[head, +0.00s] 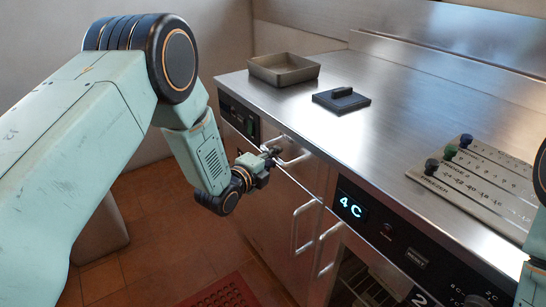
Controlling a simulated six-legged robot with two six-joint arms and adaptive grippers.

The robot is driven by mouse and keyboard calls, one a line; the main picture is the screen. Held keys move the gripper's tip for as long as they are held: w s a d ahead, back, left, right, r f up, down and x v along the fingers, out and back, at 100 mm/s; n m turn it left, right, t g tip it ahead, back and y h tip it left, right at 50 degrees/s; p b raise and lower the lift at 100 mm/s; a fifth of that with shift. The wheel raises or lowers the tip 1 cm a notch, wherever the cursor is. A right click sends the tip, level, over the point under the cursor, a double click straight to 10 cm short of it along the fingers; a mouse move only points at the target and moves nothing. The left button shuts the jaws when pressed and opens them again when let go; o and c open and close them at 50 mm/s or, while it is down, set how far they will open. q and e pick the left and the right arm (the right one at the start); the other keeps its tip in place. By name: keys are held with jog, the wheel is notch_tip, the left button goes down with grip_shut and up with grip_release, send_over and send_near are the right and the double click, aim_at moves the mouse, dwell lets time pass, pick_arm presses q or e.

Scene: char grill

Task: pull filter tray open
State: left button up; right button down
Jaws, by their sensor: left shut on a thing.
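My left gripper (268,157) reaches in from the left and is shut at a metal bar handle (297,157) on the upper front of the steel counter unit. I take this handle to be the filter tray's. The tray front (312,174) is a steel panel just under the counter edge. No clear gap shows around it, so I cannot tell whether it is pulled out at all. The gripper hides part of the handle. Only a piece of my right arm shows at the right edge; its gripper is out of frame.
Two vertical door handles (306,226) sit below. A lit display (350,206) reads 4C. On the steel counter (400,130) are a shallow metal pan (284,70), a dark handled block (342,100) and a labelled slider panel (480,175). A red mat (222,293) lies on the tiled floor.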

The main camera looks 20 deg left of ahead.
pick_arm(q)
grip_shut()
jog(key=shift+s+a, duration=0.1)
